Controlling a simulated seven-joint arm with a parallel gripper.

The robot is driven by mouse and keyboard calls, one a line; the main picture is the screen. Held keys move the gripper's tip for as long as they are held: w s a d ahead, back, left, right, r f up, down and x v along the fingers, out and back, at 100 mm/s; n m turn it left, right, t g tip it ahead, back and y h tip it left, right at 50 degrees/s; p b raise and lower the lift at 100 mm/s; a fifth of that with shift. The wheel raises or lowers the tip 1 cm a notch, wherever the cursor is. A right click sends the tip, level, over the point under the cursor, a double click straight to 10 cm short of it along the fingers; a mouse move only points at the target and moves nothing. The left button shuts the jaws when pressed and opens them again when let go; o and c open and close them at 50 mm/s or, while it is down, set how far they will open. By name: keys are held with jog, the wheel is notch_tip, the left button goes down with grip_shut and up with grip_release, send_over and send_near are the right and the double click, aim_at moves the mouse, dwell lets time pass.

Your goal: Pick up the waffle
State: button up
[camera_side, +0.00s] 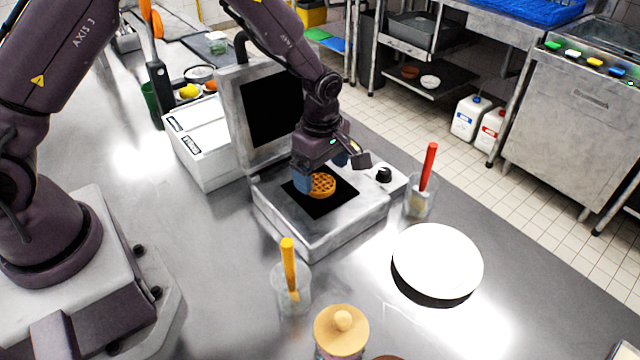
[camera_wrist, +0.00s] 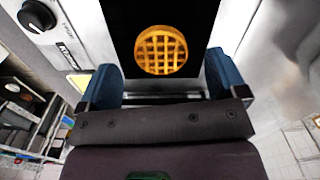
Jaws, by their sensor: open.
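The waffle (camera_side: 322,186) is round and golden brown with a grid pattern. It lies on the black plate of the open waffle iron (camera_side: 330,233), whose lid (camera_side: 240,115) stands raised behind it. The waffle also shows in the wrist view (camera_wrist: 161,50), ahead of the fingertips and between their lines. My gripper (camera_side: 325,172) is over the iron, close to the waffle, with blue fingertips apart. In the wrist view my gripper (camera_wrist: 163,80) is open and empty. One finger partly covers the waffle's left side in the side view.
A white plate (camera_side: 438,261) lies at right on the steel counter. Glasses with a red-handled tool (camera_side: 428,167) and a yellow-handled tool (camera_side: 289,265) stand near the iron. A wooden-lidded jar (camera_side: 341,332) is in front. A white box (camera_side: 203,140) stands left of the iron.

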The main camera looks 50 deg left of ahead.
aim_at(320, 185)
jog(key=shift+f, duration=1.45)
jog(key=c, duration=0.8)
jog(key=shift+o, duration=0.2)
jog(key=shift+r, duration=0.15)
